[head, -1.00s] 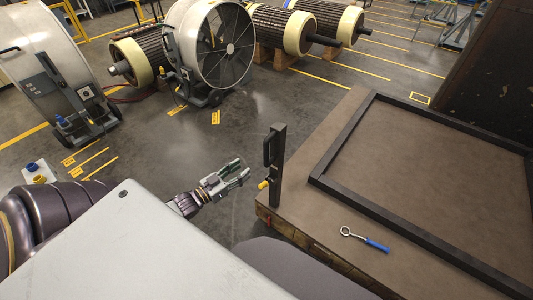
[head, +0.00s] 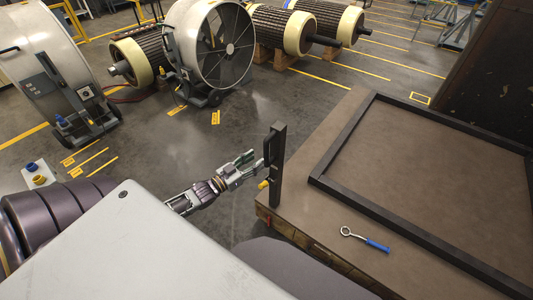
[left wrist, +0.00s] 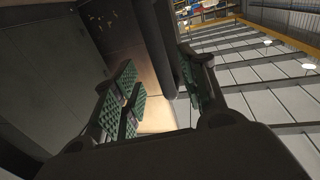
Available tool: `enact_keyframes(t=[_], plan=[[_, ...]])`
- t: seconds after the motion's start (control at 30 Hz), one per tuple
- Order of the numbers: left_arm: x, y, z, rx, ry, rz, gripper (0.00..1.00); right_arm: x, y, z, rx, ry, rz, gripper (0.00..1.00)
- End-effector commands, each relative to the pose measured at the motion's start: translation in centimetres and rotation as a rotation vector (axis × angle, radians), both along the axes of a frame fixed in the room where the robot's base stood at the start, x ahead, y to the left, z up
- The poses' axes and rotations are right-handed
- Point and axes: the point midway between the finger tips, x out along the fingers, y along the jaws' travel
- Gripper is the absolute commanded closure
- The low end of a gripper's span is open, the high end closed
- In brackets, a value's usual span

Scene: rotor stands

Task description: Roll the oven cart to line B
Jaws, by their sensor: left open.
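A large brown-topped cart or bench (head: 300,212) fills the right of the head view; it appears to be the oven cart, and its wheels are hidden. A dark upright post with a handle bar (head: 277,150) stands at its left corner, with a yellow knob low on it. My left gripper (head: 248,160) is open just left of this post, close to the bar. In the left wrist view, the green-padded fingers of the gripper (left wrist: 165,92) are apart, with a dark bar (left wrist: 155,40) showing between and beyond them. Contact cannot be told. My right gripper is out of view.
A dark rectangular frame (head: 335,148) and a blue-handled eye tool (head: 365,239) lie on the brown top. Drum fans (head: 210,45) and rotors (head: 285,28) on wooden stands are at the back. Grey floor with yellow lines lies between; its labels are unreadable.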

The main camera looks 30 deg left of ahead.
Motion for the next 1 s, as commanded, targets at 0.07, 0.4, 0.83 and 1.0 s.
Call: enact_keyframes(t=[0.07,0.4,0.83,1.0], plan=[[0.6,-0.2,0.0,0.000,-0.001,-0.001,0.57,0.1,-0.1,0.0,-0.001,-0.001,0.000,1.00],[3.0,-0.9,0.0,-0.002,-0.002,-0.001,0.57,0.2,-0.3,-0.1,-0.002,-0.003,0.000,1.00],[5.8,-1.7,0.1,-0.001,-0.002,-0.001,0.57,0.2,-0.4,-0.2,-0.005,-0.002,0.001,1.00],[6.4,-1.9,0.0,0.000,-0.001,-0.001,0.57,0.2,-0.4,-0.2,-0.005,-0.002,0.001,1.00]])
